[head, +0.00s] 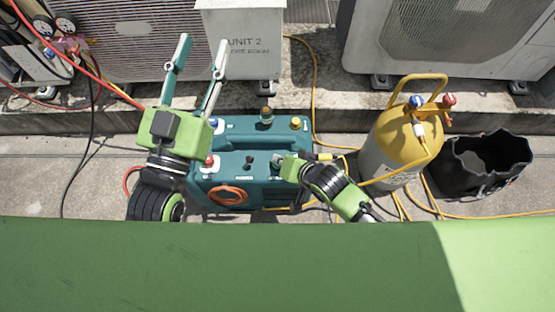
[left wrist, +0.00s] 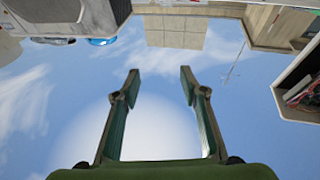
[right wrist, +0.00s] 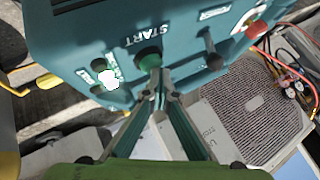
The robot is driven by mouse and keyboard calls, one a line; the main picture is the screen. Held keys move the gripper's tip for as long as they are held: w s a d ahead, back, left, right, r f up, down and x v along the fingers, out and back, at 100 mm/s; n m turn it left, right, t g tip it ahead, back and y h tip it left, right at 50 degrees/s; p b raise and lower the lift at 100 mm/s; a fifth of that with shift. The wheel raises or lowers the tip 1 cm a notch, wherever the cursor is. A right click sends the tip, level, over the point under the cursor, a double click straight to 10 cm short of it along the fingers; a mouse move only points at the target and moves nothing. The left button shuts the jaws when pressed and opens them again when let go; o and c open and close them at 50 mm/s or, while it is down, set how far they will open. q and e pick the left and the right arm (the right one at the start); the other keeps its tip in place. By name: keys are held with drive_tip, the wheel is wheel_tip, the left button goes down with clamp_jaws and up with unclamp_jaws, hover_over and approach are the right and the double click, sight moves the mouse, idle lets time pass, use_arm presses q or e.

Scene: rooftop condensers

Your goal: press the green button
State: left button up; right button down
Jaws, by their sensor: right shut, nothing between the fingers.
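The green button (right wrist: 148,56) is on the teal machine's panel, below the word START, in the right wrist view. My right gripper (right wrist: 157,76) is shut, with its fingertips at the button's edge; I cannot tell whether they touch or press it. In the head view my right gripper (head: 281,163) is over the right part of the teal machine (head: 232,163) and covers most of the button area. My left gripper (head: 203,46) is open and empty, raised left of the machine; the left wrist view shows its spread fingers (left wrist: 160,80) against sky.
A yellow-grey gas cylinder (head: 397,150) and a black bucket (head: 482,165) stand to the right. Condenser units line the back; yellow hoses lie on the floor.

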drive_tip(key=shift+r+p, duration=0.35)
drive_tip(key=shift+p, duration=0.1)
drive_tip(key=shift+r+p, duration=0.6)
drive_tip(key=shift+p, duration=0.05)
use_arm(q)
wheel_tip(320, 180, down, 12)
drive_tip(key=a+g+y, duration=0.1)
drive_tip(key=g+y, duration=0.1)
drive_tip(key=g, duration=0.4)
drive_tip(key=shift+a, duration=0.25)
drive_tip(key=shift+s+r, duration=0.1)
